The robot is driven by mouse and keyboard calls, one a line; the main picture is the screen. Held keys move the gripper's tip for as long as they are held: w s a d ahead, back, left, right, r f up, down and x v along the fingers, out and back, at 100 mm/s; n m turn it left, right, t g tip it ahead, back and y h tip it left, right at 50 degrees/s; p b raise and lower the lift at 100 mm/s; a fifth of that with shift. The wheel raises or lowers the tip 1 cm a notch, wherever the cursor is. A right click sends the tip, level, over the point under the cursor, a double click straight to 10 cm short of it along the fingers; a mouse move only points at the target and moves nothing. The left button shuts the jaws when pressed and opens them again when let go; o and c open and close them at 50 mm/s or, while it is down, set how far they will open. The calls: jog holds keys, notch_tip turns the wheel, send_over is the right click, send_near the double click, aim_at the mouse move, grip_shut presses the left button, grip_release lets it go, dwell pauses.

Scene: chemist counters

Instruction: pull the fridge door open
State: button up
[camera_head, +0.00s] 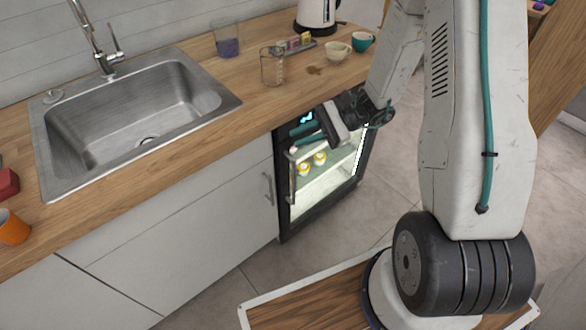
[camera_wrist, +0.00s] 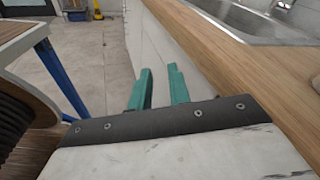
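The fridge (camera_head: 318,203) is a small dark-framed cabinet under the wooden counter. Its lit glass door shows yellow-capped jars (camera_head: 312,162) inside, and the door looks shut. An upright bar handle (camera_head: 292,180) is on the door's left side. My gripper (camera_head: 299,138) is in front of the door's upper part, its teal fingers pointing left near the top of the handle. In the wrist view, the two fingers (camera_wrist: 160,87) stand apart with a gap between them. I see no handle between them there, and I cannot tell whether they touch it.
The counter (camera_head: 180,185) runs above the fridge, with a sink (camera_head: 140,110), a beaker (camera_head: 272,67) and cups on it. A grey cabinet (camera_head: 190,235) with its own handle adjoins the fridge on the left. Tiled floor (camera_head: 400,190) lies open in front.

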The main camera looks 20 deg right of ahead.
jog(key=w+d+f+m+t+h, duration=0.1)
jog(key=d+f+m+t, duration=0.2)
jog(key=f+m+t, duration=0.5)
jog(key=w+d+f+m+t+h, duration=0.1)
jog(key=d+f+m+t, duration=0.15)
jog(key=f, duration=1.05)
jog(key=x, duration=0.7)
jog(key=shift+w+d+m, duration=0.15)
jog(key=shift+w+m, duration=0.15)
jog(key=shift+m, duration=0.15)
jog(key=shift+r, duration=0.1)
grip_shut()
jog(key=shift+s, duration=0.1)
